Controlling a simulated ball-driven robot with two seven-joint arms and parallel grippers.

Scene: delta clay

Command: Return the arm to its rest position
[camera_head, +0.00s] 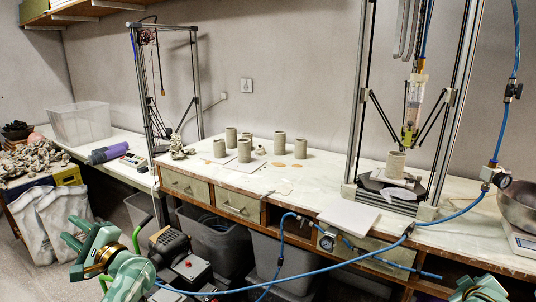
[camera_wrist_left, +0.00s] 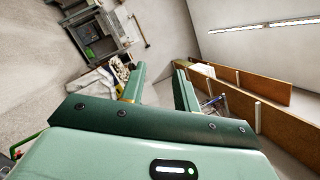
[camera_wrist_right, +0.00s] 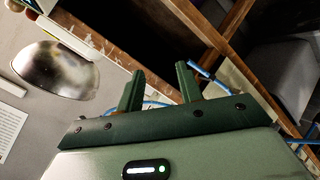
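My left gripper (camera_head: 84,240) is at the lower left of the head view, in front of the bench and apart from it. In the left wrist view (camera_wrist_left: 158,92) its two green fingers stand apart with nothing between them. My right arm shows only as a green part at the bottom right edge of the head view. In the right wrist view my right gripper (camera_wrist_right: 160,88) has its fingers apart and empty, with the bench edge and a blue hose beyond.
The workbench (camera_head: 300,190) holds several clay cylinders (camera_head: 279,144) and a delta printer frame (camera_head: 355,100). A metal bowl (camera_head: 518,205) stands at the right end. A blue hose (camera_head: 330,268) loops before the bench. Grey bins (camera_head: 215,240) stand below. A clear tub (camera_head: 80,124) is at left.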

